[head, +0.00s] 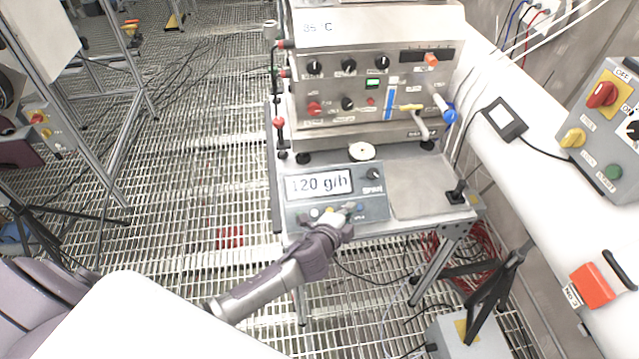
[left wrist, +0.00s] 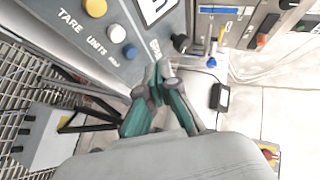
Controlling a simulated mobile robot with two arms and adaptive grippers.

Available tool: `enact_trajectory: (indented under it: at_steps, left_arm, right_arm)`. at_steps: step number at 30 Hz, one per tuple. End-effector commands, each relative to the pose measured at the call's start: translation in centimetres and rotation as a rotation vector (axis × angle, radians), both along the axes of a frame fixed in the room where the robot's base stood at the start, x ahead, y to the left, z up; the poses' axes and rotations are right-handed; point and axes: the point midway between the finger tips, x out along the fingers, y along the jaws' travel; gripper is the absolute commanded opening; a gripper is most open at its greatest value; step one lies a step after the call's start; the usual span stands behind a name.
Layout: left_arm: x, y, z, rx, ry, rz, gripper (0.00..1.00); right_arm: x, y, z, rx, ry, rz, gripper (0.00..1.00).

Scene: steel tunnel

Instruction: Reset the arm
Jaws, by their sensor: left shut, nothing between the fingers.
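My left arm reaches up from the lower left of the head view, and its gripper (head: 345,212) is at the front edge of the scale, near the button row. The left wrist view shows its two fingers (left wrist: 158,75) shut together with nothing between them, beside the scale's lettered front panel. The scale (head: 372,206) stands on the metal table and its display (head: 318,184) reads 120 g/h. In the left wrist view a yellow button (left wrist: 95,8), a white button (left wrist: 116,33) and a blue button (left wrist: 130,52) show clear of the fingers. My right gripper is not in view.
A steel control box (head: 365,75) with knobs stands behind the scale. Tripod legs (head: 495,285) stand below right.

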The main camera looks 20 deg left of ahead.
Motion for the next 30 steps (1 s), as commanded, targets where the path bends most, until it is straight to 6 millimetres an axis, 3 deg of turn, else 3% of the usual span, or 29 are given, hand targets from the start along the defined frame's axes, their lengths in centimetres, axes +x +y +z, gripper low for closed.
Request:
enact_trajectory:
  at_steps: [12, 16, 20, 23, 26, 30]
  left_arm:
    - [0.0, 0.0, 0.0, 0.0, 0.001, 0.0, 0.0]
    - [-0.6, 0.4, -2.2, -0.018, 0.039, 0.015, 0.0]
    - [-2.7, 1.6, -8.4, -0.081, 0.155, 0.065, 0.0]
    - [-5.7, 3.0, -14.9, -0.153, 0.278, 0.129, 0.0]
    - [-9.6, 4.1, -21.1, -0.233, 0.402, 0.205, 0.0]
    - [-16.5, 5.6, -29.3, -0.341, 0.573, 0.333, 0.0]
  right_arm:
    - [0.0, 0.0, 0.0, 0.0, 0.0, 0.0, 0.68]
    - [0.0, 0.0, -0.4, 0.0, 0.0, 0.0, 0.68]
    - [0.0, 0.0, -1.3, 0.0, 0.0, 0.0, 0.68]
    - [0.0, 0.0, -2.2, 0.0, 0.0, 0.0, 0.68]
    - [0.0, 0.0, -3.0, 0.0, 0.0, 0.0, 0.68]
    - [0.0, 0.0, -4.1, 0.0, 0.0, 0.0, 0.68]
